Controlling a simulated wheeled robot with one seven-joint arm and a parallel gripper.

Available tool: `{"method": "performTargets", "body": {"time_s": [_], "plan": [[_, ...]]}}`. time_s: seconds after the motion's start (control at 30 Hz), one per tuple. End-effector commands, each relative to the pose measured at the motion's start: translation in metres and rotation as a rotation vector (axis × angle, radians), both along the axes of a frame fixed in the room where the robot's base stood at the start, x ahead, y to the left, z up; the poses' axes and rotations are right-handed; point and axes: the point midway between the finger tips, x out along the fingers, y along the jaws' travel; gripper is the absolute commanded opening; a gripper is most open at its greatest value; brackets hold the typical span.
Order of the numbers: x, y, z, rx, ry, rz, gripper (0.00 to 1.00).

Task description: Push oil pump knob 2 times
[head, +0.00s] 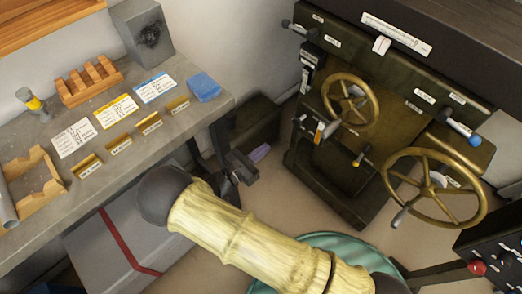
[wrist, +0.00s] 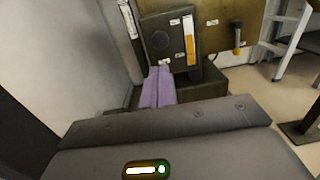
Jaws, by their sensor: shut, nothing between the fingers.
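The machine (head: 335,185) stands at the right of the head view. A dark round knob (wrist: 160,40) shows on its panel in the wrist view, left of an orange and white gauge (wrist: 189,35); it looks like the oil pump knob, but I read no label naming it. The gauge also shows in the head view (head: 320,132). My gripper (head: 262,152) is shut and empty, left of the machine and apart from it in the head view. In the wrist view its purple fingers (wrist: 160,72) lie together, just below the knob in the picture; the gap in depth is unclear.
Two brass handwheels, one upper (head: 330,98) and one lower (head: 388,190), and a yellow-tipped lever (head: 360,158) stick out from the machine. A workbench (head: 190,130) with labels, wooden racks and a blue cloth (head: 204,86) is at the left. Floor shows between bench and machine.

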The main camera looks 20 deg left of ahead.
Motion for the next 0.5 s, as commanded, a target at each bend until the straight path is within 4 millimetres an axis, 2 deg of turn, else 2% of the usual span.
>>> {"method": "performTargets", "body": {"time_s": [0.27,0.5], "plan": [[-0.004,0.001,-0.003,0.001,0.001,0.008,0.0],[-0.018,0.0,-0.007,0.004,0.005,0.042,0.0]]}}
